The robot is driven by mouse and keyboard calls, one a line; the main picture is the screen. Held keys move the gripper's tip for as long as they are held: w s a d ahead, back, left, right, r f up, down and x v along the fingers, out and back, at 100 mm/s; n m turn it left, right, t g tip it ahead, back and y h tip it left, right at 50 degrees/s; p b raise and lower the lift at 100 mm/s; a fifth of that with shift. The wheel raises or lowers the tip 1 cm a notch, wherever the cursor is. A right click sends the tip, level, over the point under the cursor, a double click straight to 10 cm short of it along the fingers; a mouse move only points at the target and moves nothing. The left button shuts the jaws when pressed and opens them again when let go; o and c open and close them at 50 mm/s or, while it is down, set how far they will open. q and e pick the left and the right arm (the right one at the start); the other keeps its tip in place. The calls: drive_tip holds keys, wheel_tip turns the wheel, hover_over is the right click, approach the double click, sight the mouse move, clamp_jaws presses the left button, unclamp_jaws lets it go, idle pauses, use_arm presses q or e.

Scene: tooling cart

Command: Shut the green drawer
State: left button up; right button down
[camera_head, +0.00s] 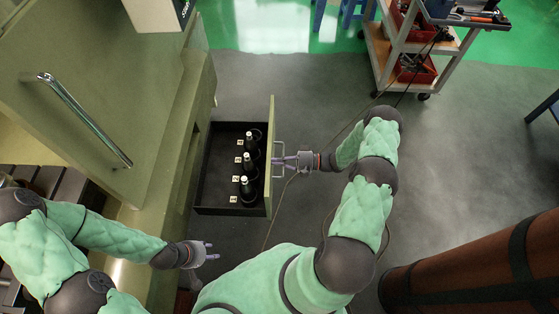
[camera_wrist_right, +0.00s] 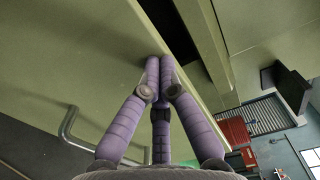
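The green drawer (camera_head: 270,190) stands pulled out of the cabinet, with its dark tray (camera_head: 215,200) exposed. Its front panel also fills much of the right wrist view (camera_wrist_right: 70,65). A metal handle (camera_head: 280,179) is on the panel's outer face; part of it shows in the wrist view (camera_wrist_right: 67,124). My right gripper (camera_head: 278,161) is at the handle, its fingers pointing at the panel. My left gripper (camera_head: 213,251) is open and empty, below the drawer in the picture.
Several dark bottles (camera_head: 247,162) stand in the drawer. The olive cabinet (camera_head: 110,100) has another handle (camera_head: 85,120). A tool cart (camera_head: 405,50) stands at the upper right, and a brown cylinder (camera_head: 480,265) at the lower right. Grey floor (camera_head: 450,150) is free right of my right arm.

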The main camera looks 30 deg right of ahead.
drive_tip(key=b+x, duration=0.4)
drive_tip(key=x, duration=3)
drive_tip(key=shift+a, duration=0.2)
drive_tip(key=shift+s, duration=0.1)
